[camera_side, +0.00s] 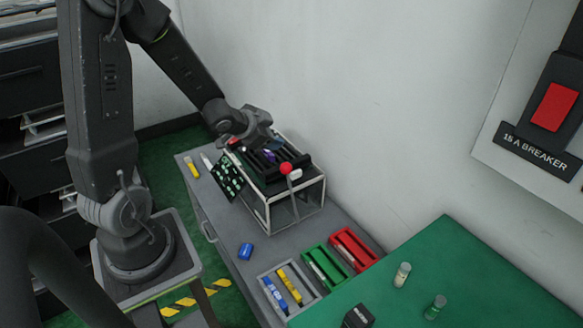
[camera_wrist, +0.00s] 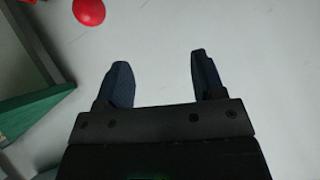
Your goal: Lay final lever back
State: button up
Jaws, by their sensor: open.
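The lever fixture is a clear-sided box with a pale frame (camera_side: 266,205) and a dark top. A red ball knob (camera_side: 285,168) stands up at its near right end, by a small white part. A second small red spot (camera_side: 233,141) shows at the far left end, close to my gripper (camera_side: 258,137). My gripper is over the far part of the fixture, and the lever bars between are partly hidden. In the wrist view my gripper (camera_wrist: 158,62) has its two fingers apart with nothing between them. A red ball (camera_wrist: 88,12) lies beyond and left of the fingers.
A green circuit board (camera_side: 228,177) leans on the fixture's left side. Grey, green (camera_side: 327,266) and red (camera_side: 353,249) trays stand in front, with a blue item (camera_side: 245,252) beside them. A green table (camera_side: 470,275) is at the right. The wall is close behind.

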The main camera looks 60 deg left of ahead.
aim_at(291, 167)
jog(key=s+f+t+h, duration=0.7)
jog(key=s+f, duration=0.2)
jog(key=f, duration=0.2)
jog(key=shift+n, duration=0.4)
jog(key=x, duration=1.3)
jog(key=shift+w+d+r, duration=0.15)
jog(key=shift+w+d, duration=0.05)
jog(key=shift+w, duration=0.1)
grip_shut()
